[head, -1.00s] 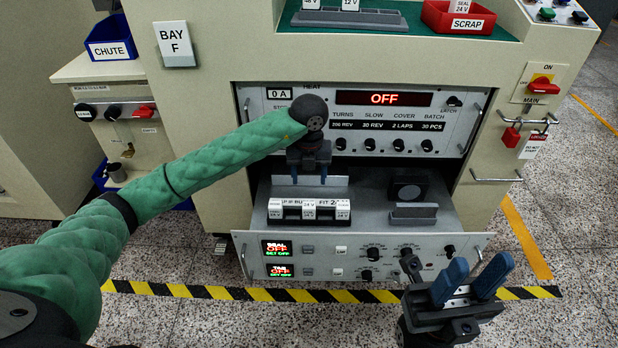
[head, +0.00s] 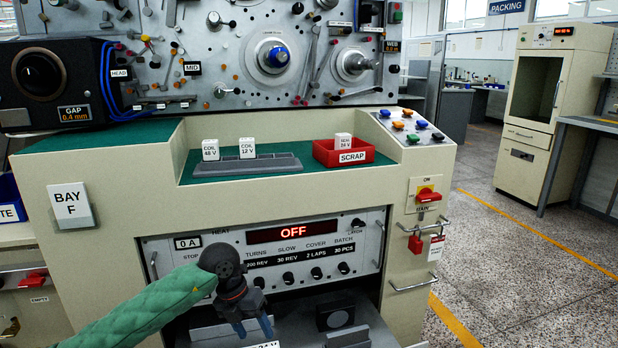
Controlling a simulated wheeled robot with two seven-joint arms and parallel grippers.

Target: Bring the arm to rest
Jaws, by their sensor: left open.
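My left arm (head: 150,315), in a green sleeve, comes in from the lower left in the head view. Its gripper (head: 253,329) points down, open, with its two blue fingers apart and nothing seen between them. It hangs over the pulled-out drawer (head: 290,328) below the heat panel (head: 290,262). A white block marked 24 V shows in part below the fingers at the picture's bottom edge; whether they touch cannot be told. My right gripper is out of view.
The green ledge above holds a grey rack (head: 255,166) with two white coil blocks, and a red scrap tray (head: 345,153) with a white seal block. A red main switch (head: 427,195) and handles stick out at right. Floor (head: 540,260) on the right is clear.

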